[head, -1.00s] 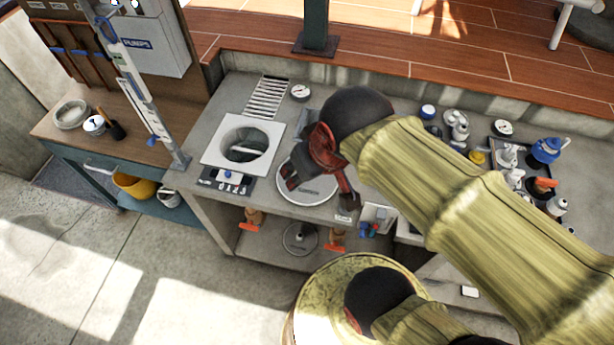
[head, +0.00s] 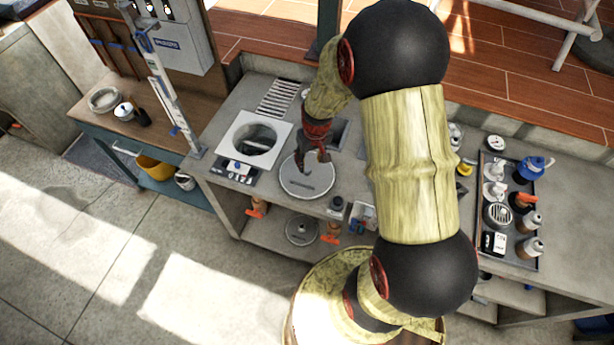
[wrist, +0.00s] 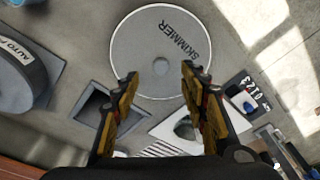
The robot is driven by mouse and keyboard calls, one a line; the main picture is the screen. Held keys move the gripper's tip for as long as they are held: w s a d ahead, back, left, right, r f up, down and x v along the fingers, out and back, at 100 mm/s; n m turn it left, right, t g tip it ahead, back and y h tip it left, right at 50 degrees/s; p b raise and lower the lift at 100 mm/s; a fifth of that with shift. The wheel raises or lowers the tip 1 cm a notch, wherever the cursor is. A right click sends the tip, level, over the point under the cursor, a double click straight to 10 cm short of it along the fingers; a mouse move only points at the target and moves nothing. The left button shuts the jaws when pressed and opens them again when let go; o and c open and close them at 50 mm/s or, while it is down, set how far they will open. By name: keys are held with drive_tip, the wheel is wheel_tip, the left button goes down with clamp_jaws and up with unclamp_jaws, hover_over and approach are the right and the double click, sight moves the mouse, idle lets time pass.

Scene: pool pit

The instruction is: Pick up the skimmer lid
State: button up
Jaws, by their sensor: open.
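The skimmer lid (head: 304,188) is a flat, round, pale grey disc lying on the counter, right of the white square frame with a round opening (head: 279,135). In the wrist view the lid (wrist: 135,48) shows the word SKIMMER and a small round knob at its middle. My gripper (head: 313,164) is above the lid and partly covers it in the head view. In the wrist view my gripper (wrist: 160,76) is open, its two fingers apart, with the knob between and just beyond the tips. Nothing is between the fingers.
A dark square recess (wrist: 92,106) is beside the lid. A round part marked AUTO (wrist: 18,75) is at the wrist view's left. A tray of bottles (head: 508,262) stands on the counter at right. Another round disc (head: 302,230) lies on the lower shelf.

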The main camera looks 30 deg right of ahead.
sight(307, 169)
drive_tip(key=f, duration=0.2)
drive_tip(key=w+f, duration=0.1)
drive_tip(key=f, duration=0.2)
drive_tip(key=w+f, duration=0.1)
drive_tip(key=f, duration=0.1)
drive_tip(key=shift+f, duration=0.4)
drive_tip(key=shift+c, duration=1.4)
drive_tip(key=c, duration=0.7)
clamp_jaws()
